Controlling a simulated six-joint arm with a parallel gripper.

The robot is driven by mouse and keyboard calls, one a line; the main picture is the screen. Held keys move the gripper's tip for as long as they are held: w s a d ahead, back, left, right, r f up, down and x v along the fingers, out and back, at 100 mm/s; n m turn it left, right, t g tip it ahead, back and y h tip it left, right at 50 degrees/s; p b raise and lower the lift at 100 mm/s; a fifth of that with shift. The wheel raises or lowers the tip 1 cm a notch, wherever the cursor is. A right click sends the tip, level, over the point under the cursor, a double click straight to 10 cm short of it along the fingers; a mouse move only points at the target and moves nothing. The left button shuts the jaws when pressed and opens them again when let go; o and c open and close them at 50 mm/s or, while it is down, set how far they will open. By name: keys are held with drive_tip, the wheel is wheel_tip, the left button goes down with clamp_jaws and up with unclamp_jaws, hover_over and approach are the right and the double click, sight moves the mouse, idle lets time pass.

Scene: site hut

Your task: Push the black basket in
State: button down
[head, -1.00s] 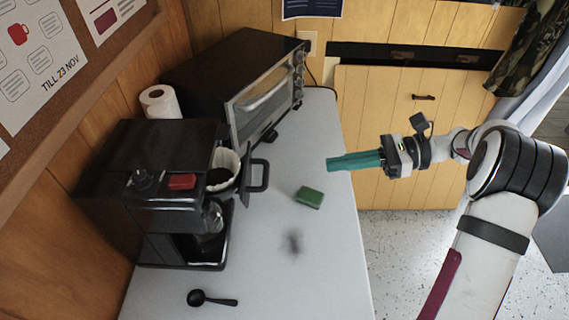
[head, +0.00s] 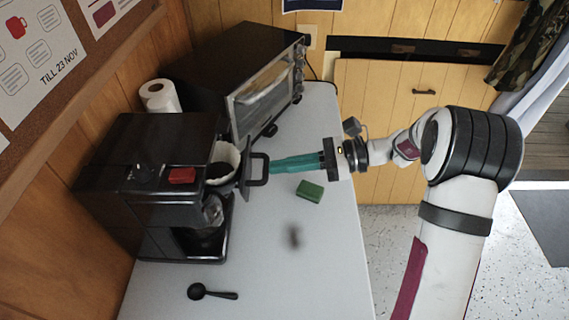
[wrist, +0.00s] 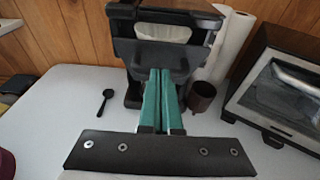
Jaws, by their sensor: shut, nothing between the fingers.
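The black basket (head: 245,172) with a white paper filter (head: 226,158) and dark grounds sticks out of the front of the black coffee maker (head: 150,190). Its handle (head: 258,169) points toward my gripper. My gripper (head: 272,167) has teal fingers, shut and empty, with the tips at the handle. I cannot tell whether they touch it. In the wrist view the shut fingers (wrist: 160,82) point at the basket's front (wrist: 155,58), and the filter shows behind it.
A green sponge (head: 310,191) lies on the counter below my gripper. A black scoop (head: 211,292) lies at the front. A toaster oven (head: 235,80) and a paper roll (head: 160,97) stand behind. The counter's right part is clear.

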sight(248, 164)
drive_tip(key=x, duration=0.2)
drive_tip(key=r+x, duration=0.1)
drive_tip(key=x, duration=0.4)
drive_tip(key=shift+a+r, duration=0.3)
drive_tip(key=shift+a, duration=0.2)
drive_tip(key=v, duration=1.5)
drive_tip(key=s+a+n+g+h, duration=0.35)
drive_tip(key=s+n+h, duration=0.4)
drive_tip(key=s, duration=0.85)
drive_tip(key=s+d+f+n+t+h, duration=0.1)
drive_tip(key=s+d+f+n+h, duration=0.1)
drive_tip(key=s, duration=0.3)
drive_tip(key=s+d+f+n+t+h, duration=0.2)
drive_tip(key=s+n+h, duration=0.1)
drive_tip(key=s, duration=0.3)
drive_tip(key=shift+f+h, duration=0.3)
drive_tip(key=shift+h, duration=0.35)
